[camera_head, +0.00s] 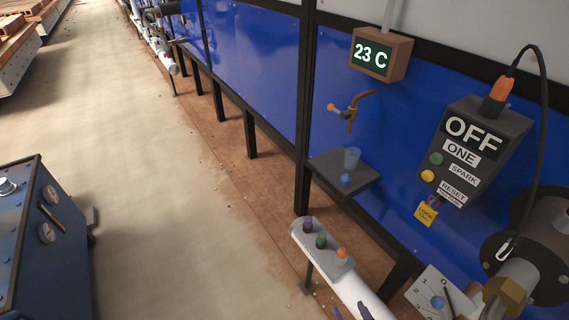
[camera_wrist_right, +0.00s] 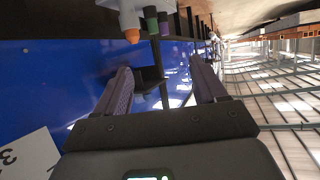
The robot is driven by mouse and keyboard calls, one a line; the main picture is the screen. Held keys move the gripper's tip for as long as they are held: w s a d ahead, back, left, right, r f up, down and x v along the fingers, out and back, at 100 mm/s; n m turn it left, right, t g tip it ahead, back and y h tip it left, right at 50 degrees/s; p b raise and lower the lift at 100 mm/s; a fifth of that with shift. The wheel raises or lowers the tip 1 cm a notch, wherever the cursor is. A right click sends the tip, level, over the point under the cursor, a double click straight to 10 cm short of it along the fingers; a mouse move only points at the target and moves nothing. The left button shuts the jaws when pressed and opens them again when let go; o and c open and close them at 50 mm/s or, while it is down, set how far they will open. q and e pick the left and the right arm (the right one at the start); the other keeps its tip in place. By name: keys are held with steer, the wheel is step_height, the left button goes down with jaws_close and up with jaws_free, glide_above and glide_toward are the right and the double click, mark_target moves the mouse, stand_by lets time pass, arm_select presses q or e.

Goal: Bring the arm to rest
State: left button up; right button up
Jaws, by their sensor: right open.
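My right gripper (camera_head: 364,312) shows only as dark purple fingertips at the bottom edge of the head view, in front of the white post. In the right wrist view the two purple fingers of the right gripper (camera_wrist_right: 163,78) stand wide apart with nothing between them. A white post (camera_head: 322,252) with purple, green and orange knobs lies beyond the fingertips, apart from them. The orange knob (camera_wrist_right: 132,36) and the green knob (camera_wrist_right: 151,20) also show at the top of the wrist view. My left gripper is in neither view.
A blue panel wall (camera_head: 380,130) carries a grey control box (camera_head: 478,150) reading OFF, a 23 C display (camera_head: 382,54), a tap (camera_head: 353,108) and a small shelf (camera_head: 345,180) with a cup. A blue gauge cabinet (camera_head: 40,250) stands at left. The floor (camera_head: 150,180) between is clear.

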steer(key=s+r+g+p, duration=0.1)
steer(key=s+r+p, duration=0.2)
steer(key=r+p, duration=0.8)
steer(key=s+r+g+h+p, duration=0.1)
steer(key=s+r+p, duration=0.2)
steer(key=r+p, duration=0.85)
steer(key=s+r+g+p, duration=0.1)
steer(key=s+r+p, duration=0.3)
steer(key=r+p, duration=0.75)
steer(key=s+d+r+g+h, duration=0.1)
steer(key=s+d+r+g, duration=0.1)
steer(key=s+r+g, duration=0.4)
steer(key=s+r, duration=0.3)
steer(key=r, duration=0.1)
steer(key=shift+s+d+r+h, duration=0.2)
steer(key=shift+s+r+h, duration=0.05)
steer(key=shift+s+h, duration=0.1)
